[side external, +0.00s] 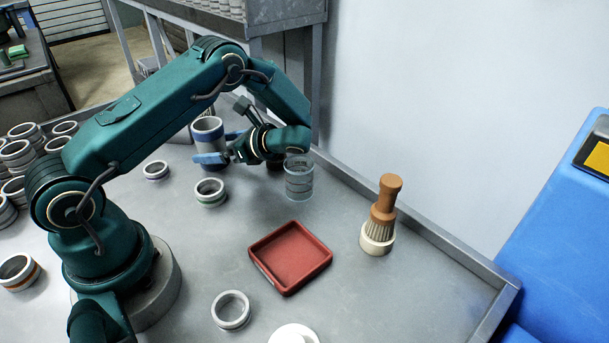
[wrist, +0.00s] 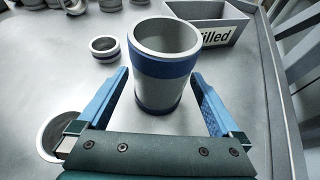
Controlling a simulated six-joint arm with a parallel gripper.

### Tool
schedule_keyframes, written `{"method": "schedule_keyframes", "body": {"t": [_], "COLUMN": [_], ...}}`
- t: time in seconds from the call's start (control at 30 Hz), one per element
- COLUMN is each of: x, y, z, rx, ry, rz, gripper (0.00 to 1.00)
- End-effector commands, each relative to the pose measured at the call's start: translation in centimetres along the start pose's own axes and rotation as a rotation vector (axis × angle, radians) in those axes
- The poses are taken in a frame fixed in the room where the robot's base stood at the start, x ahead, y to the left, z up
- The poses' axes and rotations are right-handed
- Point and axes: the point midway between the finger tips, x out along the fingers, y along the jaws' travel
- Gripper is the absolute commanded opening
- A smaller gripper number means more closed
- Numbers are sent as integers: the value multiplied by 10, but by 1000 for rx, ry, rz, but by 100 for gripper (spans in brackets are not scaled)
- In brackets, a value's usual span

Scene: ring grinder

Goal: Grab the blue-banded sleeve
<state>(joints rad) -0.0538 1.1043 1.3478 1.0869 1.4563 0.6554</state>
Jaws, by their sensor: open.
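The blue-banded sleeve (side external: 208,128) is a tall grey tube with a pale rim and a wide blue band. It stands upright on the metal table, and in the wrist view the sleeve (wrist: 165,78) is centred ahead of me. My gripper (side external: 222,147) is open, low over the table, with blue fingers. In the wrist view my gripper (wrist: 161,78) has one finger on each side of the sleeve. A gap shows on the left; on the right the finger looks very close, and I cannot tell if it touches. The near finger hides part of the sleeve's lower body in the side view.
A purple-banded ring (side external: 156,170) and a green-banded ring (side external: 210,193) lie nearby. A clear jar (side external: 299,180), red tray (side external: 268,273) and brush (side external: 384,205) stand to the right. Several rings crowd the far left.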

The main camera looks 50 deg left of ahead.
Motion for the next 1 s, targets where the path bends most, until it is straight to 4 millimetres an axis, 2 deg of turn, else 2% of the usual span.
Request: {"method": "schedule_keyframes", "body": {"t": [0.4,0.77,0.8,0.97,1.0], "x": [45,51,51,51,51], "y": [0,0,0,0,0], "z": [-1,-1,-1,-1,-1], "rx": [0,0,0,0,0], "ry": [0,1,1,1,1], "rz": [3,0,0,0,0], "gripper": [100,100,85,24,23]}}
